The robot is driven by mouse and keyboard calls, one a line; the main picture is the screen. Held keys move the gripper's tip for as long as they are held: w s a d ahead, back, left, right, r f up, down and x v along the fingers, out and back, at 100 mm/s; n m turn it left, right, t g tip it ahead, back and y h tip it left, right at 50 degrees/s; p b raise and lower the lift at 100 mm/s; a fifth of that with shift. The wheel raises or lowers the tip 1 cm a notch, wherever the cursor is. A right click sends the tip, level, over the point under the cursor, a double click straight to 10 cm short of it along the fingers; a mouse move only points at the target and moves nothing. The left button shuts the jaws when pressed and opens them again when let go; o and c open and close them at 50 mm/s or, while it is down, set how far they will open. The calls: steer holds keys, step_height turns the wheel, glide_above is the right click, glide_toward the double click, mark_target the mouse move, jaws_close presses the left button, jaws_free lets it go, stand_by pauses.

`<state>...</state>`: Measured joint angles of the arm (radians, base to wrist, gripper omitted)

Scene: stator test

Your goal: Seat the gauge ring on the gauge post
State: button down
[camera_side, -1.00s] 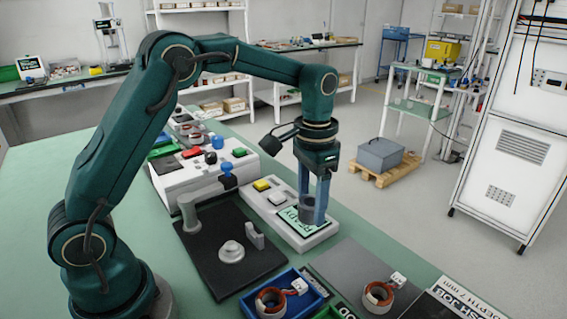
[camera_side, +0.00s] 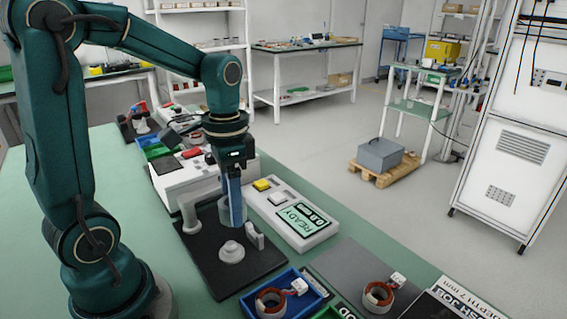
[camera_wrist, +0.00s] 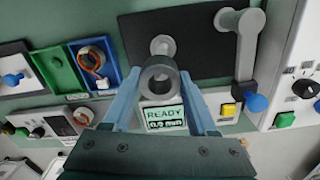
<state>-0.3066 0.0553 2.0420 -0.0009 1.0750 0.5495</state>
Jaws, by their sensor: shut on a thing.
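My gripper (camera_side: 232,215) is shut on the gauge ring (camera_wrist: 160,82), a thick dark grey ring held between the fingertips with its bore visible in the wrist view. In the side view the ring (camera_side: 224,211) is partly hidden by a finger. The gauge post (camera_side: 231,250) is a short light grey stub with a wider foot on the black plate (camera_side: 210,268). It also shows in the wrist view (camera_wrist: 162,44), just beyond the ring. In the side view the ring appears above and behind the post, apart from it.
A grey arm with a blue knob (camera_wrist: 257,102) stands on the plate. A gauge unit (camera_side: 292,222) reading READY lies beside it. A blue tray (camera_side: 285,296) with a copper-wound stator is in front, another stator (camera_side: 378,296) on a grey mat. A button box (camera_side: 180,180) stands behind.

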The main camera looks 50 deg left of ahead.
steer(key=shift+s+a+r, duration=0.1)
steer(key=shift+s+r, duration=0.05)
steer(key=shift+s, duration=0.35)
glide_above(230, 243)
steer(key=shift+n, duration=0.3)
steer(key=shift+f, duration=2.2)
steer(key=shift+f, duration=0.15)
steer(key=shift+f, duration=0.75)
steer(key=shift+f, duration=0.7)
steer(key=shift+c, duration=0.6)
jaws_free()
